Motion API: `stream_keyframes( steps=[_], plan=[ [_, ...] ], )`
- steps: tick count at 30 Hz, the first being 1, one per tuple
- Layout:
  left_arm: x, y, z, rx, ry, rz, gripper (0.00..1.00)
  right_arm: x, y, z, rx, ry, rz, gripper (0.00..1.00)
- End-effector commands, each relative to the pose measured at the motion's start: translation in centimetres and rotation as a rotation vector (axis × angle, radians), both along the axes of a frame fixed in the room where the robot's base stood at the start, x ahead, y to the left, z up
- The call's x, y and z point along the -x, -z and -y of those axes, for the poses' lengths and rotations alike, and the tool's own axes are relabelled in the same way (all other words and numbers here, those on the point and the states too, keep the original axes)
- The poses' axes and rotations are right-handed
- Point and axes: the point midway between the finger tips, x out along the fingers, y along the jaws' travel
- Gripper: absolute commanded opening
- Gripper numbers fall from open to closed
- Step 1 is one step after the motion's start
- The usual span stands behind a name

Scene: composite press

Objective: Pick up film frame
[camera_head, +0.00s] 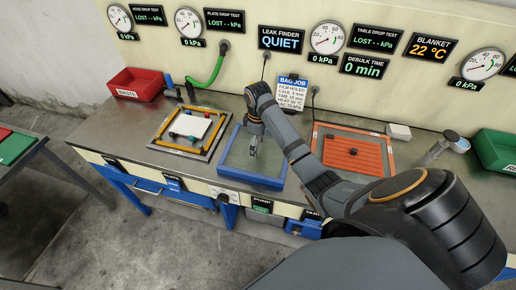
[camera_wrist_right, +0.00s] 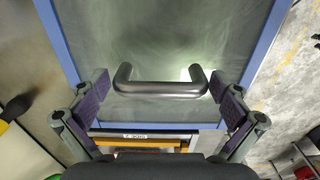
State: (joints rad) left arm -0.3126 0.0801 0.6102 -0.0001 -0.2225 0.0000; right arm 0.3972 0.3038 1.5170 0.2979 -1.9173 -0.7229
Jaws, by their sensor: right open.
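The film frame (camera_head: 250,181) is a blue rectangle around a greyish see-through film, lying on the middle of the bench. In the right wrist view its blue border (camera_wrist_right: 266,42) surrounds the film, and a dark bar handle (camera_wrist_right: 160,88) rises from it. My right gripper (camera_head: 253,147) is above the film frame, pointing down. In the right wrist view my right gripper (camera_wrist_right: 160,84) is open, with one finger pad beyond each end of the handle. The handle appears between the pads, with gaps at both sides. My left gripper is not in view.
Left of the frame, a plate (camera_head: 160,142) carries a white sheet with yellow and dark strips around it. An orange slatted panel (camera_head: 352,156) lies to the right. A red bin (camera_head: 135,84) and a green bin (camera_head: 496,152) stand at the bench ends. Gauges line the back wall.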

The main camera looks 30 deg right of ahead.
Motion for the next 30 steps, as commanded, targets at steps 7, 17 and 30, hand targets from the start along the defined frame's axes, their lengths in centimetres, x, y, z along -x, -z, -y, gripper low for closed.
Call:
stream_keyframes(
  steps=[7, 17, 30],
  plan=[
    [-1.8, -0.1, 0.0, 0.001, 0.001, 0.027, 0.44, 0.0, 0.0, 0.0, 0.000, 0.000, 0.000, 0.76],
    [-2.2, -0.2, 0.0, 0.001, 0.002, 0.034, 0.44, 0.0, -0.1, 0.0, 0.001, 0.000, 0.002, 0.37],
    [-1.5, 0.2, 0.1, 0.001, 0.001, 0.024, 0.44, -0.2, -2.6, 0.1, 0.002, 0.000, 0.007, 0.37]
  ],
)
